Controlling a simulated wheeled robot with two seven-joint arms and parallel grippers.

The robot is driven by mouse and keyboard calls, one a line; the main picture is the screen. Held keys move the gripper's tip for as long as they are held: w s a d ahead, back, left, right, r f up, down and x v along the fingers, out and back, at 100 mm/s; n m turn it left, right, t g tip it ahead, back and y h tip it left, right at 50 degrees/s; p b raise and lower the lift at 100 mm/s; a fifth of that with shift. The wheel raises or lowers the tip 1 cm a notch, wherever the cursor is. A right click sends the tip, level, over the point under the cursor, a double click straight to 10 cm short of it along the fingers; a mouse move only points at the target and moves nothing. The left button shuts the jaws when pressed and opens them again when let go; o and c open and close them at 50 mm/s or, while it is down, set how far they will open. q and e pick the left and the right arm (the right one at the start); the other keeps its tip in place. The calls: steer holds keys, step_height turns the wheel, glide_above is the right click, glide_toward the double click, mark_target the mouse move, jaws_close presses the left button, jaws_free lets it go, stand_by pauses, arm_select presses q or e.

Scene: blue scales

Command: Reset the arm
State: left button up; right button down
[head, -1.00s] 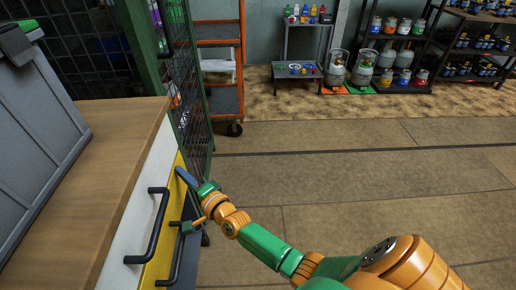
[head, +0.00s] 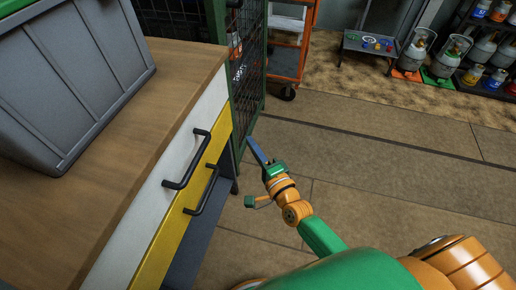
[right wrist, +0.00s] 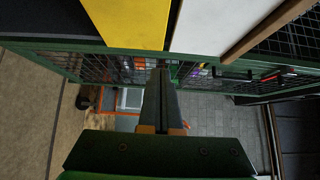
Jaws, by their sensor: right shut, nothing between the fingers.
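My right gripper (head: 257,153) is in the middle of the head view, on the orange and green arm that comes in from the lower right. Its fingers are together and empty, pointing up and left beside the cabinet. It is apart from the black handles. In the right wrist view the closed fingers (right wrist: 161,75) point toward the green wire mesh. My left gripper is not in view.
A wooden-topped cabinet (head: 125,165) with a white drawer front (head: 158,205) and a yellow one (head: 190,195) stands at the left. A grey bin (head: 70,90) sits on it. A green mesh cage (head: 250,65) and an orange cart (head: 288,50) stand behind. The floor (head: 380,180) at right is clear.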

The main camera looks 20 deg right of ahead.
steer(key=s+d+f+n+g+h, duration=0.1)
steer(key=s+d+f+n+g, duration=0.4)
steer(key=s+f, duration=0.95)
steer(key=s+f+n+g+h, duration=0.1)
steer(key=s+f+n+g, duration=0.9)
steer(key=f, duration=0.7)
steer(key=s+d+f+n+g+h, duration=0.1)
steer(key=s+d+f+n, duration=0.15)
steer(key=s, duration=0.95)
step_height(320, 180, up, 17)
steer(key=s+p, duration=0.1)
steer(key=p, duration=1.6)
steer(key=shift+a+n+g+p, duration=0.25)
steer(key=shift+n+g+p, duration=0.05)
steer(key=shift+n+p, duration=0.1)
